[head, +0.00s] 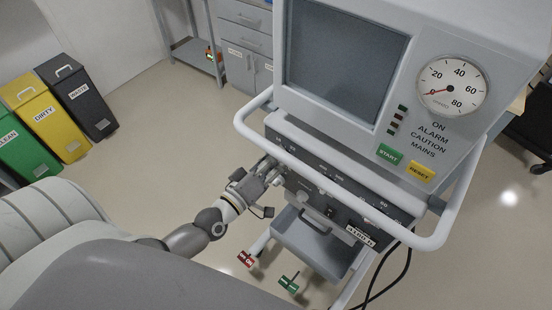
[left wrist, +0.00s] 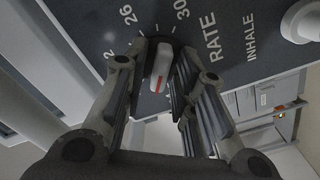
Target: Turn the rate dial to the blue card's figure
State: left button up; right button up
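My left gripper (left wrist: 158,72) has one finger on each side of the knob, seemingly with a small gap. In the head view my left gripper (head: 272,172) is at the left end of the ventilator's lower panel (head: 330,185) and hides the dial. No blue card is in view.
A white rail (head: 330,170) runs around the ventilator above the panel. A gauge (head: 451,86) and screen (head: 343,50) are above. Bins (head: 45,115) stand left.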

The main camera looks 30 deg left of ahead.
pick_arm(q)
grip_shut()
jog(key=m+p, duration=0.3)
jog(key=m, duration=0.2)
jog(key=shift+d, duration=0.1)
jog(key=shift+o, duration=1.6)
grip_release()
jog(key=shift+s, duration=0.1)
jog(key=s+a, duration=0.2)
jog(key=s, duration=0.9)
jog(key=shift+s+a, duration=0.2)
jog(key=shift+s, duration=0.15)
